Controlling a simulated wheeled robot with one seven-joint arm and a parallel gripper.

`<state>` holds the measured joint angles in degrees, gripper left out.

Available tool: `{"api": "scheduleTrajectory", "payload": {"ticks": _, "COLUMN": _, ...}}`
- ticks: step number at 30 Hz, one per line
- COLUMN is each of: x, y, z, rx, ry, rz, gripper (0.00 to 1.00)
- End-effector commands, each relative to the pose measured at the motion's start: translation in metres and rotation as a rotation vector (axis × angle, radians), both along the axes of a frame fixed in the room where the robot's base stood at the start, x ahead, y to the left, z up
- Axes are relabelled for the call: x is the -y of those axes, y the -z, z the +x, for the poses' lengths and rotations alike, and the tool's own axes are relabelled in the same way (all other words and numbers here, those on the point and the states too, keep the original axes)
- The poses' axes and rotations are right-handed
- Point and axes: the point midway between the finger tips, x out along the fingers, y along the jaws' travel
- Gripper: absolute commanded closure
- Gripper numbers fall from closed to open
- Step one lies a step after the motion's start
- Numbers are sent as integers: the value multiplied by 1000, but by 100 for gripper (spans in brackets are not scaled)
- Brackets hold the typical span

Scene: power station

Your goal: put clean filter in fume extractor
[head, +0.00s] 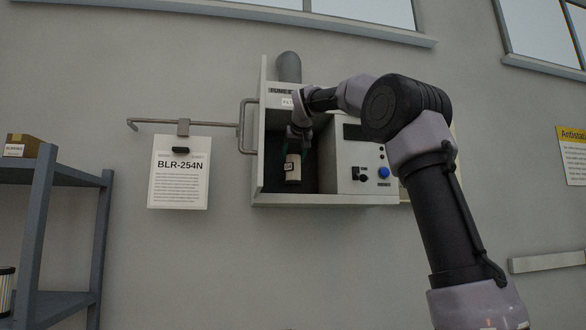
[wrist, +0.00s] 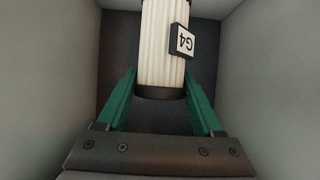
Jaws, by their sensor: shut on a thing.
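The fume extractor (head: 350,150) is a light grey wall box with an open chamber on its left side. In the wrist view a pleated white filter (wrist: 160,45) with dark end caps and a tag reading G4 stands between the green fingers of my gripper (wrist: 160,88). My gripper is shut on it. In the head view the filter (head: 292,167) is upright inside the open chamber, near the chamber floor. My gripper (head: 300,140) reaches in from above, partly hidden by my arm. I cannot tell whether the filter touches the floor.
The extractor's door (head: 249,126) stands open at the left with its handle. A rod with a notice reading BLR-254N (head: 179,180) hangs left of it. A shelf (head: 55,175) at far left holds a box (head: 23,145) and another pleated cylinder (head: 6,290).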

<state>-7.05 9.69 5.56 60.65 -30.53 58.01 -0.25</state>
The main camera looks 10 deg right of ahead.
Motion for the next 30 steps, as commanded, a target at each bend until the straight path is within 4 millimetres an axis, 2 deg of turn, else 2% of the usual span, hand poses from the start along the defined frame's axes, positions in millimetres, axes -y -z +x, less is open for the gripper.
{"api": "scheduleTrajectory", "payload": {"ticks": 8, "x": 0, "y": 36, "z": 2, "rx": -2, "ry": -1, "rz": 0, "gripper": 93}}
{"api": "scheduleTrajectory", "payload": {"ticks": 19, "x": 0, "y": 40, "z": 4, "rx": -1, "ry": -1, "rz": 0, "gripper": 93}}
{"api": "scheduleTrajectory", "payload": {"ticks": 20, "x": 0, "y": 41, "z": 4, "rx": -1, "ry": -1, "rz": 0, "gripper": 28}}
{"api": "scheduleTrajectory", "payload": {"ticks": 21, "x": 0, "y": 40, "z": 4, "rx": -1, "ry": -1, "rz": 0, "gripper": 13}}
{"api": "scheduleTrajectory", "payload": {"ticks": 22, "x": 0, "y": 40, "z": 4, "rx": -1, "ry": -1, "rz": 0, "gripper": 2}}
{"api": "scheduleTrajectory", "payload": {"ticks": 30, "x": 0, "y": 40, "z": 4, "rx": -1, "ry": -1, "rz": 0, "gripper": 2}}
